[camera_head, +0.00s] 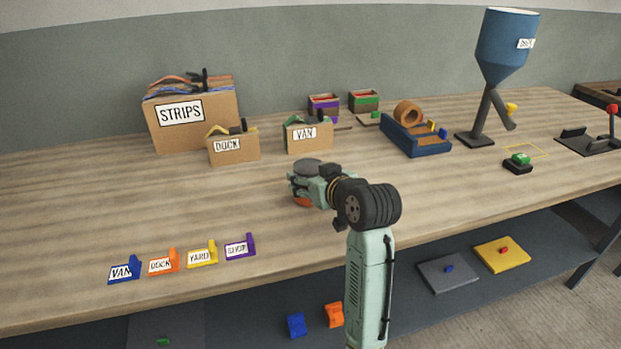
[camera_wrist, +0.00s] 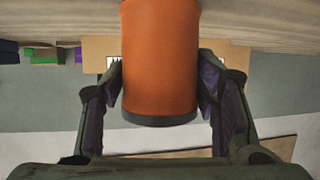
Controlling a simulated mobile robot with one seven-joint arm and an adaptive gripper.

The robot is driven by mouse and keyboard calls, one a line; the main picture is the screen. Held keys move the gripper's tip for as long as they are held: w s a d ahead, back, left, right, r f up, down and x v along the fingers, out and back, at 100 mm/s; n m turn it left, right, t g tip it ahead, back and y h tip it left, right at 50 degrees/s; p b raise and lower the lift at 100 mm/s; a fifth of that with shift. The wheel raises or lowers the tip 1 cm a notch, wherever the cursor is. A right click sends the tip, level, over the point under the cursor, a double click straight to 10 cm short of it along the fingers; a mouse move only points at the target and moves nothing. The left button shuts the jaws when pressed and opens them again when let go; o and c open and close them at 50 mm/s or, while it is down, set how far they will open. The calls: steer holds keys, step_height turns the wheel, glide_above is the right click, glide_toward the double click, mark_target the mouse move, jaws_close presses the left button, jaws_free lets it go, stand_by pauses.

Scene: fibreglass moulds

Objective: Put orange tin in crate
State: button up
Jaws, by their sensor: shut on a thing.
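An orange tin (camera_wrist: 160,60) fills the upper middle of the wrist view, with a dark band at its lower end. My gripper (camera_wrist: 160,88) is shut on it, one finger on each side. In the head view my gripper (camera_head: 298,184) is over the middle of the bench, and a little of the orange tin (camera_head: 303,202) shows below it. The gripper hides most of the tin, and I cannot tell whether it touches the bench. No thing is labelled crate; two small open boxes, one purple-banded (camera_head: 324,115) and one green-banded (camera_head: 364,106), stand at the back.
Cardboard boxes marked STRIPS (camera_head: 207,130), DOCK (camera_head: 234,155) and VAN (camera_head: 308,140) stand behind. A blue tray (camera_head: 424,148) holds an orange roll. A blue hopper (camera_head: 507,45) is at right. Several coloured label stands, one blue (camera_head: 125,272), line the front left. Bench is clear between.

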steer(key=shift+f, duration=0.45)
steer(key=shift+f, duration=0.1)
steer(key=shift+f, duration=0.15)
steer(key=o, duration=1.3)
steer(key=shift+r, duration=0.2)
steer(key=shift+s+d+r, duration=0.1)
steer(key=shift+s+d, duration=0.05)
steer(key=shift+s, duration=0.05)
steer(key=b+v, duration=0.2)
steer(key=v, duration=0.9)
steer(key=shift+s+d+r, duration=0.1)
steer(key=shift+s, duration=0.1)
